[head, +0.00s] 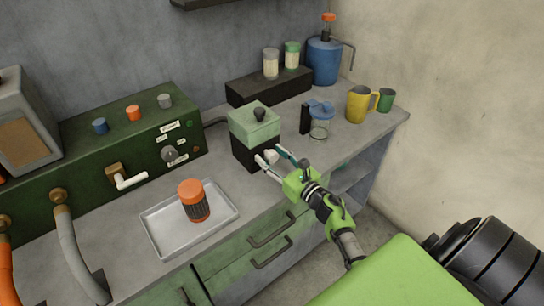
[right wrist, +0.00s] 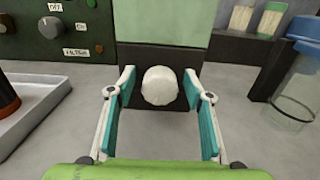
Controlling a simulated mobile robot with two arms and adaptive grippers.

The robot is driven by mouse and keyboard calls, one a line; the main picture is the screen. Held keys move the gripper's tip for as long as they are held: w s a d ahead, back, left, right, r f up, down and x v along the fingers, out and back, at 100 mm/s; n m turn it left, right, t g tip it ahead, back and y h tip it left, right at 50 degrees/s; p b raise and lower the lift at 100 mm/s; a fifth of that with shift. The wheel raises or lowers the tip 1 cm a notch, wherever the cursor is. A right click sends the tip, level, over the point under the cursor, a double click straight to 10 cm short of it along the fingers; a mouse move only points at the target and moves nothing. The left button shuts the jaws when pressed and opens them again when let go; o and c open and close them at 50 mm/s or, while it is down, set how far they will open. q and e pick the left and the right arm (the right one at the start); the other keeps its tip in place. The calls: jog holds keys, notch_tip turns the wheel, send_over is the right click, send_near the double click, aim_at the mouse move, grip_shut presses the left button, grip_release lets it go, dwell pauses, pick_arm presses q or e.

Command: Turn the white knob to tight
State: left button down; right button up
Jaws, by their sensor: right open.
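The white knob (right wrist: 160,86) sits on the black lower front of a box-shaped device with a pale green upper part (head: 254,125). In the head view the knob (head: 271,156) is small and partly crowded by the fingers. My right gripper (right wrist: 160,92) is open, its teal-padded fingers on either side of the knob with a gap on both sides. In the head view my right gripper (head: 274,158) reaches the device from the lower right. No tight marking on the knob is readable. My left gripper is not in view.
A metal tray (head: 160,235) with an orange-capped jar (head: 194,200) lies left of the device. A dark green panel (head: 90,150) with knobs stands behind. A blue-lidded glass jar (head: 319,122) and yellow mug (head: 360,104) stand right. Counter between device and tray is clear.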

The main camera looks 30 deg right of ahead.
jog(key=c, duration=1.1)
